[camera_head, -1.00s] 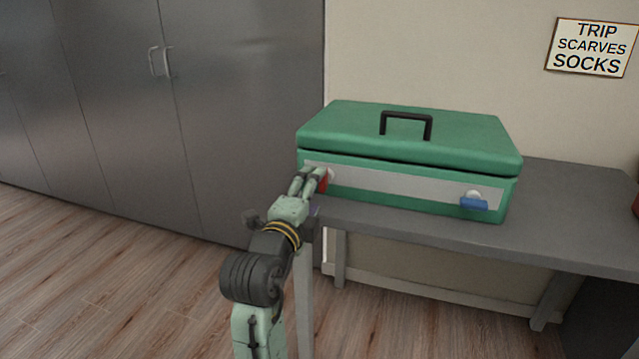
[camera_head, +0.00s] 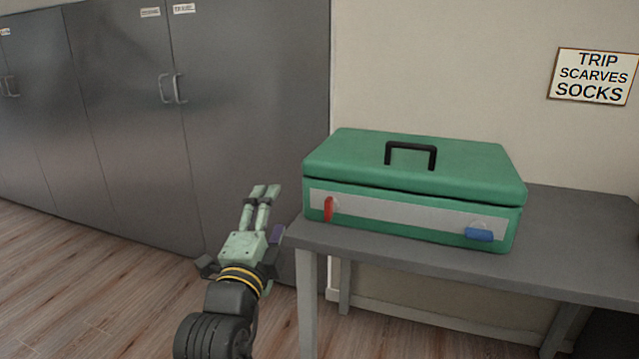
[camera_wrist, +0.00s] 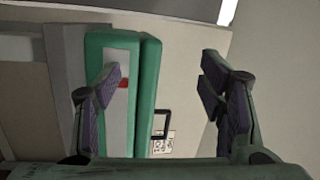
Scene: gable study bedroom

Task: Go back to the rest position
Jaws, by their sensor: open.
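My gripper (camera_head: 261,193) is in the air left of the grey table, apart from the green case (camera_head: 420,170). Its fingers are spread and empty in the wrist view (camera_wrist: 160,95). The case sits on the table with its lid down and a black handle (camera_head: 411,150) on top. On its pale front band, a red latch (camera_head: 328,208) stands upright at the left and a blue latch (camera_head: 480,235) lies level at the right. In the wrist view the case (camera_wrist: 150,75) appears turned on its side, partly behind the left finger.
The grey table (camera_head: 575,220) has bare surface right of the case. Tall grey cabinets (camera_head: 250,100) stand behind my arm. A sign reading "TRIP SCARVES SOCKS" (camera_head: 594,77) hangs on the wall. Wooden floor (camera_head: 70,290) is clear at the left.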

